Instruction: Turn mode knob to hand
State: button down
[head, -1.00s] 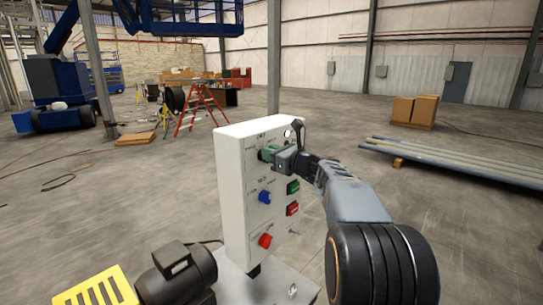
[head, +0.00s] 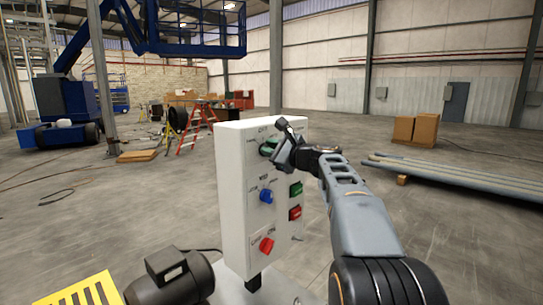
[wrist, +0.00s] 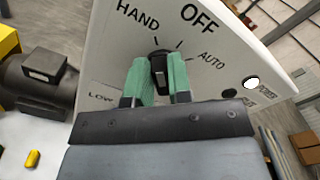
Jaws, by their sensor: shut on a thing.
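The white control panel (head: 233,200) stands upright in front of me. In the wrist view its face (wrist: 115,55) reads HAND, OFF and AUTO around the black mode knob (wrist: 160,72). My gripper (wrist: 158,64) is shut on this knob, one green finger on each side. The knob's visible end points up in the picture, near the tick by HAND and left of the OFF tick; its exact setting is hard to tell. In the head view my gripper (head: 269,148) is at the panel's upper part and tilted, and it hides the knob.
Below on the panel are a blue knob (head: 266,196), a green button (head: 296,189), a red button (head: 295,212) and a red knob (head: 267,245).

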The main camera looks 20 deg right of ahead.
jog(key=shift+n, duration=0.4)
jog(key=c, duration=1)
grip_release()
jog(key=shift+c, duration=0.2)
jog(key=b+v, duration=0.3)
jog(key=v, duration=1)
jog(key=shift+s, duration=0.4)
jog(key=shift+d, duration=0.1)
